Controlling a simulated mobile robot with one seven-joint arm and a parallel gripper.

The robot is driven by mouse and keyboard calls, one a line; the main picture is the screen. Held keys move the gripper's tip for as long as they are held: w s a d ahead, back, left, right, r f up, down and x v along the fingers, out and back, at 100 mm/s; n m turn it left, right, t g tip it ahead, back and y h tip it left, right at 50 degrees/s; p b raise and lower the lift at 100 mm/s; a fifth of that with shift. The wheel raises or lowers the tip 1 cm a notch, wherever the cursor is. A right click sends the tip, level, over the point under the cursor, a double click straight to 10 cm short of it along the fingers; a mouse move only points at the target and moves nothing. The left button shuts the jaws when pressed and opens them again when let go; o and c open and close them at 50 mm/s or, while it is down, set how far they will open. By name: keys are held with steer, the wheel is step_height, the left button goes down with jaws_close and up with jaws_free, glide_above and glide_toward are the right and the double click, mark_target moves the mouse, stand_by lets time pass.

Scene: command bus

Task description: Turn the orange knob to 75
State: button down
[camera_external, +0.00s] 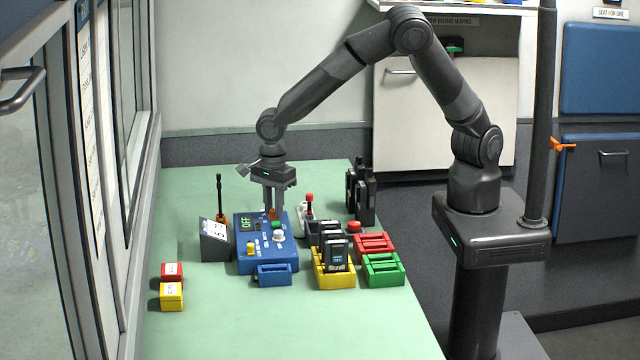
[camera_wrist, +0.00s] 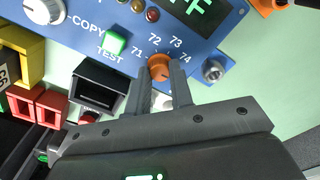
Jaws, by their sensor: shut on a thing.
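The orange knob (camera_wrist: 160,69) sits on the blue panel box (camera_wrist: 135,14), with the labels 71, 72, 73 and 74 around it in the wrist view. No 75 label shows there; that side of the knob is partly covered by a finger. My gripper (camera_wrist: 164,75) is shut on the knob, with one finger on each side. The knob's pointer is too small to read. In the external view my gripper (camera_external: 272,208) reaches straight down to the far part of the blue box (camera_external: 283,265). The knob is mostly hidden there.
The box also has a green button (camera_wrist: 114,43), a white knob (camera_wrist: 44,9) and a green-lit display (camera_wrist: 196,10). Yellow (camera_external: 335,281), red (camera_external: 374,246) and green (camera_external: 384,270) bins stand to its right. The table's near left is mostly clear.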

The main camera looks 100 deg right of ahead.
steer(key=c, duration=1.3)
jaws_free()
step_height(320, 180, up, 11)
steer(key=shift+f, duration=0.1)
